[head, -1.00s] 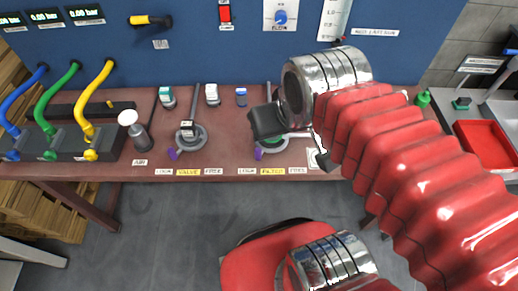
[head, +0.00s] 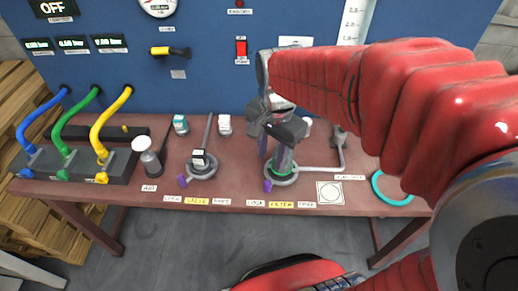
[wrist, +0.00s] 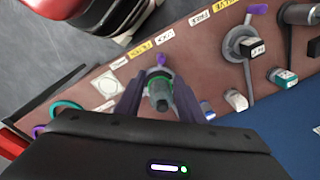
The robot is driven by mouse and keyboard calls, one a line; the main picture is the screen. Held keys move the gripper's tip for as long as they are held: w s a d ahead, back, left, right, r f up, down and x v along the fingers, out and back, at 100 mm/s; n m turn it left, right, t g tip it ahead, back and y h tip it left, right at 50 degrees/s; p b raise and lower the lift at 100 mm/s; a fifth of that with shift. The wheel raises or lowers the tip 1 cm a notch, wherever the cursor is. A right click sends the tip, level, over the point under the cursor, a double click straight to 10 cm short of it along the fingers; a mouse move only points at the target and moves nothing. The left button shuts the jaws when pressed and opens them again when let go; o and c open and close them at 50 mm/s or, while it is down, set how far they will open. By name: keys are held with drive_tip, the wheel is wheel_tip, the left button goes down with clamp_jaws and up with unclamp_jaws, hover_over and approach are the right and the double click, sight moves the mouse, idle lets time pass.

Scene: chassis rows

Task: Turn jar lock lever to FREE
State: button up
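The filter jar (head: 283,160) is a grey cylinder with a green ring, upright in a round grey base (head: 281,179) on the bench. Its purple lever tab (head: 267,186) points to the front left, on the side of the LOCK label (head: 256,203). The FREE label (head: 307,205) lies to the right of the FILTER label (head: 281,204). My gripper (head: 279,136) is above and around the jar's top. In the wrist view, its two dark fingers are apart with the jar (wrist: 159,93) between them. The purple tab (wrist: 161,60) shows beyond the fingertips. Finger contact cannot be told.
The valve base (head: 203,167) with its own purple tab and a grey bar stands to the left. A grey pipe (head: 322,169) runs right of the jar. A teal ring (head: 391,188) lies at the right. Hoses and a white-topped cylinder (head: 147,155) stand left. The blue panel is behind.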

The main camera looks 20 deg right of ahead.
sight(268, 182)
drive_tip(key=shift+w+f+m+g, duration=0.25)
drive_tip(key=shift+w+f+m, duration=0.15)
drive_tip(key=shift+f+m, duration=0.2)
drive_tip(key=shift+w+f+m+g, duration=0.25)
drive_tip(key=shift+w+f+m, duration=0.15)
drive_tip(key=shift+f+m, duration=0.15)
drive_tip(key=shift+f, duration=0.1)
wheel_tip(268, 182, down, 14)
drive_tip(key=shift+r, duration=0.1)
clamp_jaws()
idle(0.5)
